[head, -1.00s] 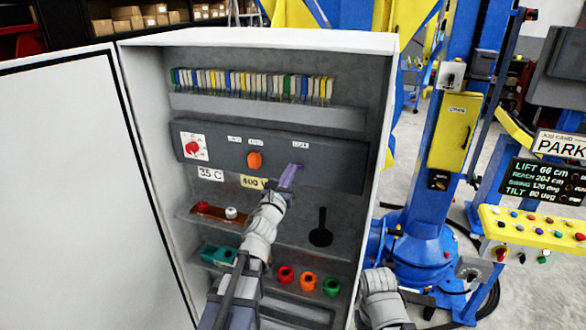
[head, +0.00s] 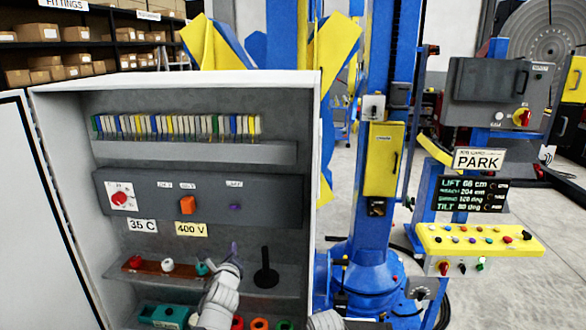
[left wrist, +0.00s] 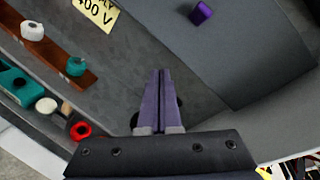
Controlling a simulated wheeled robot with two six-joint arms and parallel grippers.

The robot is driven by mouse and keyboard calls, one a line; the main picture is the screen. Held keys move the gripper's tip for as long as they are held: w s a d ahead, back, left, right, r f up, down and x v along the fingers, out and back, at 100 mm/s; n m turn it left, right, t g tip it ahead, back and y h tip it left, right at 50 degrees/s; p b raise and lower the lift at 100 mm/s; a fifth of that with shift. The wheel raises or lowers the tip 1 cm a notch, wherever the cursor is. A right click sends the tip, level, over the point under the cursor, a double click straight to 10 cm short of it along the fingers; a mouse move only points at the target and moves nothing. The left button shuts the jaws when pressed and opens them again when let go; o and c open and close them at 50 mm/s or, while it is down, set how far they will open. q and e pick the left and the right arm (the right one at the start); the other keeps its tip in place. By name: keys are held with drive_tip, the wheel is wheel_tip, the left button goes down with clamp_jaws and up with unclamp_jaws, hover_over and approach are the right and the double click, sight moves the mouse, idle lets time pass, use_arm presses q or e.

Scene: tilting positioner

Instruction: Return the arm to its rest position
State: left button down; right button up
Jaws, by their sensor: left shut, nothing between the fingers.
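My left gripper (head: 234,248) is inside the open cabinet (head: 318,170), low in front of the shelf and below the dark control panel (head: 275,190). Its purple fingers are shut with nothing between them; they also show in the left wrist view (left wrist: 158,95). A small purple knob (head: 235,206) on the panel stands above the fingertips, apart from them; it also shows in the left wrist view (left wrist: 201,13). A grey piece of my other arm shows at the bottom edge, but its gripper is not seen.
The cabinet door (head: 35,220) is open at left. The shelf carries a brown strip (head: 150,267) with knobs and a black upright piece (head: 265,272). Coloured rings (head: 259,324) lie below. A blue column (head: 375,200) and a yellow button console (head: 475,240) stand at right.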

use_arm(q)
drive_tip(key=s+d+f+n+g+b, duration=0.3)
drive_tip(key=f+n, duration=0.1)
drive_tip(key=f, duration=0.3)
drive_tip(key=s+d+f+n+g+b, duration=0.2)
drive_tip(key=s+f+n, duration=0.2)
drive_tip(key=f, duration=0.4)
drive_tip(key=s+d+f+n+g+b, duration=0.3)
drive_tip(key=f+n, duration=0.2)
drive_tip(key=f, duration=0.2)
drive_tip(key=s+d+f+n+g+b, duration=0.1)
drive_tip(key=s+d+f+n+g, duration=0.1)
drive_tip(key=s, duration=0.4)
drive_tip(key=s+d+f+n+g+h+b, duration=0.1)
drive_tip(key=s+d+f+n+g+b, duration=0.1)
drive_tip(key=s+d+f+n+g, duration=0.1)
drive_tip(key=s+d+f+n+g+b, duration=0.2)
drive_tip(key=s+d+f+n+g, duration=0.1)
drive_tip(key=s+f, duration=0.3)
drive_tip(key=s, duration=0.2)
drive_tip(key=shift+s+f+n, duration=0.35)
drive_tip(key=shift+s+n, duration=0.05)
use_arm(e)
wheel_tip(320, 180, down, 15)
drive_tip(key=shift+f, duration=0.2)
